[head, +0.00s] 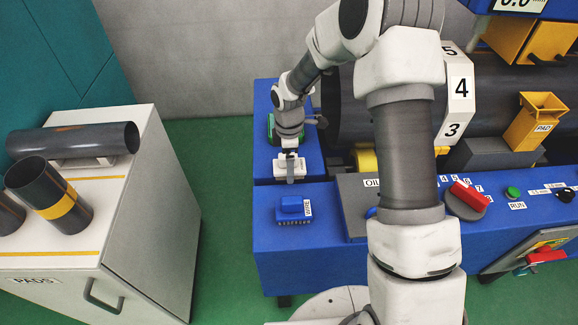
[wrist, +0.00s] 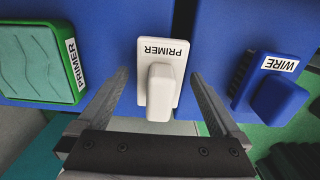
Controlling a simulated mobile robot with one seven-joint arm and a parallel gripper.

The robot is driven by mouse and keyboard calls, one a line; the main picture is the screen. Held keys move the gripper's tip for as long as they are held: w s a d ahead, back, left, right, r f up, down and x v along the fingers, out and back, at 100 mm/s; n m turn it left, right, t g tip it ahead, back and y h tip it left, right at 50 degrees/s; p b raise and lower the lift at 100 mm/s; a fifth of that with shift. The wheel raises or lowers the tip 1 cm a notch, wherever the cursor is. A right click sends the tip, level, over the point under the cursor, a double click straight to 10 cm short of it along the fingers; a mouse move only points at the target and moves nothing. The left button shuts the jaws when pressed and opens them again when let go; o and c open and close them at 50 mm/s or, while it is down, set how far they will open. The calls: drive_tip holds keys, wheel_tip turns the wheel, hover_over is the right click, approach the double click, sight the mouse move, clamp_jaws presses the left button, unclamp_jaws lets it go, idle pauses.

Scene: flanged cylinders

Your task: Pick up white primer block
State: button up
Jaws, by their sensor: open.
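The white primer block (wrist: 160,52), with a raised grip (wrist: 160,95) and a "PRIMER" label, sits on the blue bench in the middle of the wrist view. My gripper (wrist: 160,76) is open, with one finger on each side of the block and visible gaps between. In the head view my gripper (head: 290,178) points down over the white block (head: 281,166), which it partly hides. I cannot tell exactly how far the fingertips reach down beside the grip.
A blue "WIRE" block (wrist: 280,88) stands to the right in the wrist view, and near the front in the head view (head: 291,206). A green-framed "PRIMER" pad (wrist: 40,58) is at the left. A large dark cylinder (head: 500,95) lies behind the bench controls. A cabinet (head: 150,215) stands left.

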drive_tip(key=shift+f, duration=0.1)
drive_tip(key=shift+c, duration=0.3)
drive_tip(key=c, duration=1.5)
drive_tip(key=shift+o, duration=0.2)
drive_tip(key=shift+r, duration=0.5)
drive_tip(key=r, duration=0.2)
drive_tip(key=d+r, duration=0.1)
drive_tip(key=r, duration=0.1)
drive_tip(key=shift+s+d, duration=0.1)
drive_tip(key=s+d+r, duration=0.3)
drive_tip(key=d+r, duration=0.3)
drive_tip(key=d, duration=0.4)
drive_tip(key=shift+s, duration=0.15)
drive_tip(key=o, duration=1)
drive_tip(key=c, duration=0.7)
